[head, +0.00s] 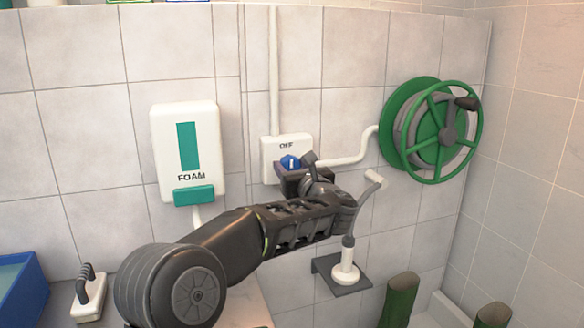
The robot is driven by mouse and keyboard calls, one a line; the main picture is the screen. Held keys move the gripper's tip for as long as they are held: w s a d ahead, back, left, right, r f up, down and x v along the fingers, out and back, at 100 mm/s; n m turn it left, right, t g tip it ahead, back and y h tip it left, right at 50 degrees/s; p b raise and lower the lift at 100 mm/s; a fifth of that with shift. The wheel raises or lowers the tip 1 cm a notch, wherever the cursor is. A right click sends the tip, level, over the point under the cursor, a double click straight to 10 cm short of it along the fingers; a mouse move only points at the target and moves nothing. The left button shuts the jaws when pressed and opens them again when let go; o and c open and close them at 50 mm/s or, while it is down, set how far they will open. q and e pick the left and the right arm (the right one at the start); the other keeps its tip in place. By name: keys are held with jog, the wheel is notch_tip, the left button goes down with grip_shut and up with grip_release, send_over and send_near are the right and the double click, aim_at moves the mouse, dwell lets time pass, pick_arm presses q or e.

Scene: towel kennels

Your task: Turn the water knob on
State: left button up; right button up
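The water knob (290,162) is blue and sits on a white wall box (268,146) marked with lettering that looks like "OFF". My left arm reaches up from the lower left, and its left gripper (298,172) is right at the knob, covering the knob's lower part and the box's lower right. The fingers are dark and largely hidden, so I cannot tell whether they are open or closed around the knob. My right gripper is not in view.
A white foam dispenser (160,140) hangs left of the box. A green hose reel (415,130) is on the right, joined by a white pipe (350,158). A spray nozzle (345,262) stands on a small dark shelf.

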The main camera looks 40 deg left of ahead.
pick_arm(q)
jog(key=c, duration=0.9)
jog(key=shift+m, duration=0.3)
jog(key=shift+d+f+m+b, duration=0.1)
jog(key=shift+m+b, duration=0.3)
jog(key=shift+m, duration=0.4)
jog(key=shift+w+m, duration=0.1)
jog(key=shift+m, duration=0.7)
jog(key=m, duration=0.3)
jog(key=shift+m, duration=0.3)
jog(key=m+p, duration=0.1)
jog(key=m, duration=0.4)
jog(key=shift+w+d+p, duration=0.1)
jog(key=shift+p, duration=0.25)
jog(key=shift+f+m+p, duration=0.2)
jog(key=shift+m+p, duration=1)
jog(key=shift+m, duration=1.6)
